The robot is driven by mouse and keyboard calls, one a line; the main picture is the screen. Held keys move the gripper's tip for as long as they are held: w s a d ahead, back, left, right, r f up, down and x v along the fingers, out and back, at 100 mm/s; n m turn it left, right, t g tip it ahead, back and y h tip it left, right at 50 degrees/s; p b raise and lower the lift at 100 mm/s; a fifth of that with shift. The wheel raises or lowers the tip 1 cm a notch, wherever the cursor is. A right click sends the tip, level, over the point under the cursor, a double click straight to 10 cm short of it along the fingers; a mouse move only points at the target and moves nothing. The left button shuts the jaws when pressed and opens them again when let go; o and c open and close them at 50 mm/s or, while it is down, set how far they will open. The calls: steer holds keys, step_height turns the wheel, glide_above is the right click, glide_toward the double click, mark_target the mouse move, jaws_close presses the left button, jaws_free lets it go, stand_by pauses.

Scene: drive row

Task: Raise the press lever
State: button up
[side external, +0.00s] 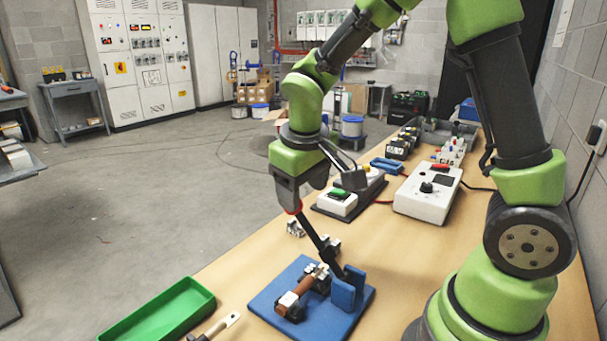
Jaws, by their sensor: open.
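The press stands on a blue base plate (268,303) on the wooden bench. Its black lever (318,238) slopes up and to the left from two blue uprights (347,288), with a red part near its upper end. The lever is well clear of the plate. My gripper (292,207) points down at this upper end, close to the red part. Its jaws are open, but the fingertips are small, and I cannot tell whether they touch the lever. A dark part with an orange-brown block (297,293) sits on the plate below the lever.
A green tray (160,312) and a brush-like tool (218,327) lie at the front left edge. A white control box (428,193) and a switch unit (338,202) stand farther back. The wall bounds the right.

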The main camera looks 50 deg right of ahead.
steer(key=shift+v, duration=1.75)
steer(key=shift+o, duration=0.2)
steer(key=w+d+m+g, duration=0.2)
steer(key=w+d+g, duration=0.1)
steer(key=w+g, duration=0.2)
steer(key=m+g+y, duration=0.1)
steer(key=m+y, duration=0.2)
glide_toward(318, 242)
steer(key=shift+w+a+f, duration=0.1)
steer(key=shift+w+f, duration=0.25)
steer(key=shift+f, duration=0.4)
steer(key=shift+w+f, duration=0.35)
steer(key=shift+f, duration=0.4)
steer(key=shift+w+a+f, duration=0.1)
steer(key=shift+w+f, duration=0.25)
steer(key=shift+f, duration=0.4)
steer(key=shift+r, duration=0.1)
jaws_close()
